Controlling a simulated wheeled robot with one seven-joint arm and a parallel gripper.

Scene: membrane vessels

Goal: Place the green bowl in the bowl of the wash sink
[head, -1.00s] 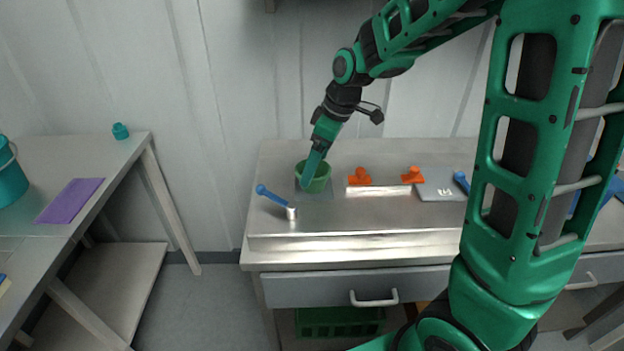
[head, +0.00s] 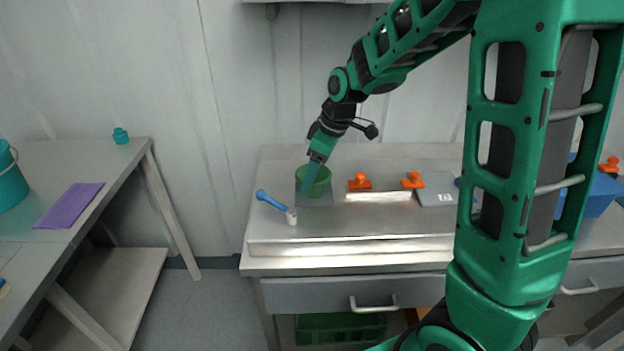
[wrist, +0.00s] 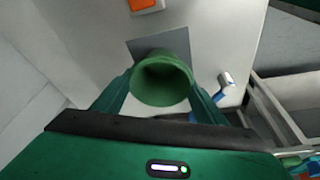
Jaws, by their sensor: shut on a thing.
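The green bowl (head: 320,180) is at the back left of the steel bench, over a dark grey square pad (head: 316,200). My gripper (head: 308,185) reaches down to it from above and is shut on it. In the wrist view the bowl (wrist: 162,82) sits between the two green fingers, its round mouth facing the camera. I cannot tell whether its base touches the pad or is slightly raised. I cannot make out the wash sink in these frames.
A blue-handled tool (head: 272,201) lies left of the pad. Orange handles (head: 360,182) and a grey plate (head: 436,188) are to the right. A blue box (head: 598,195) is partly behind my arm. A side table (head: 105,165) stands left, across a floor gap.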

